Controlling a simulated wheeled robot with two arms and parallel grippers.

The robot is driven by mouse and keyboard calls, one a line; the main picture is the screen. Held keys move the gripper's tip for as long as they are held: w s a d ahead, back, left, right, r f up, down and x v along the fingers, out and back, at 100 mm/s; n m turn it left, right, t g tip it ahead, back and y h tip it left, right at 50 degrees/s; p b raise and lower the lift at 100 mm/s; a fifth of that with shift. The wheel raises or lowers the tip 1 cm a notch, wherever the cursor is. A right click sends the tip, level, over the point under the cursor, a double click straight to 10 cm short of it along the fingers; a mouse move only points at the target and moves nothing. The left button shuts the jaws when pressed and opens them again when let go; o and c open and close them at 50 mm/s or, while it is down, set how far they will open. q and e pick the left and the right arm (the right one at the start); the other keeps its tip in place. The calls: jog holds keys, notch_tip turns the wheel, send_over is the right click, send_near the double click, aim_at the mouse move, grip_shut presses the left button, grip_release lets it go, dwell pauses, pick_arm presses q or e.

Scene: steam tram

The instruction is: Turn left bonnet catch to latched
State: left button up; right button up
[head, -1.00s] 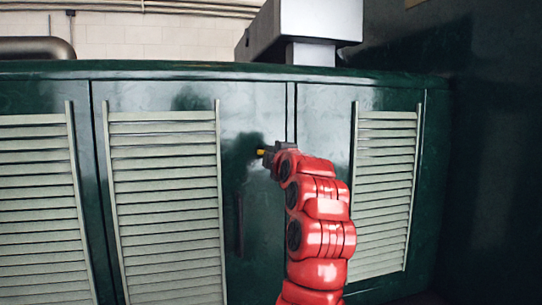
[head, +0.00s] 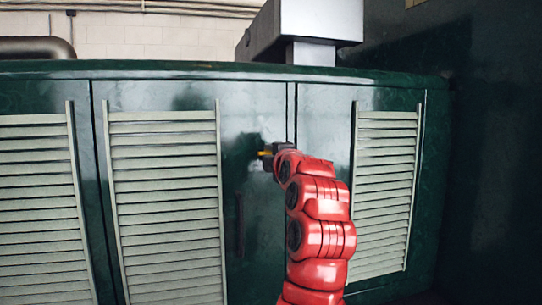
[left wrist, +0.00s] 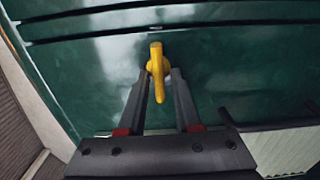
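The yellow bonnet catch (left wrist: 157,70) sits on the dark green bonnet door. Its lever points down in the left wrist view; in the head view the catch (head: 264,154) shows as a small yellow piece lying about level. My left gripper (left wrist: 159,80) has one finger on each side of the catch. Some gap shows between the fingers and the narrow lever; whether a tip touches the wider head is hard to tell. In the head view the left gripper (head: 265,155) meets the door from the right, and the red arm hides part of it. My right gripper is out of view.
Louvred panels (head: 165,205) flank the catch, with another louvred panel (head: 386,190) to the right. A dark vertical handle (head: 240,225) is below the catch. A grey metal box (head: 318,20) rises behind the bonnet's top edge. A dark wall stands at right.

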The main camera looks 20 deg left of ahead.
pick_arm(q)
jog(key=shift+o, duration=0.7)
jog(key=b+v, duration=0.3)
jog(key=v, duration=1.4)
jog(key=shift+s+d+b, duration=0.2)
jog(key=shift+b, duration=0.15)
jog(key=shift+r, duration=0.1)
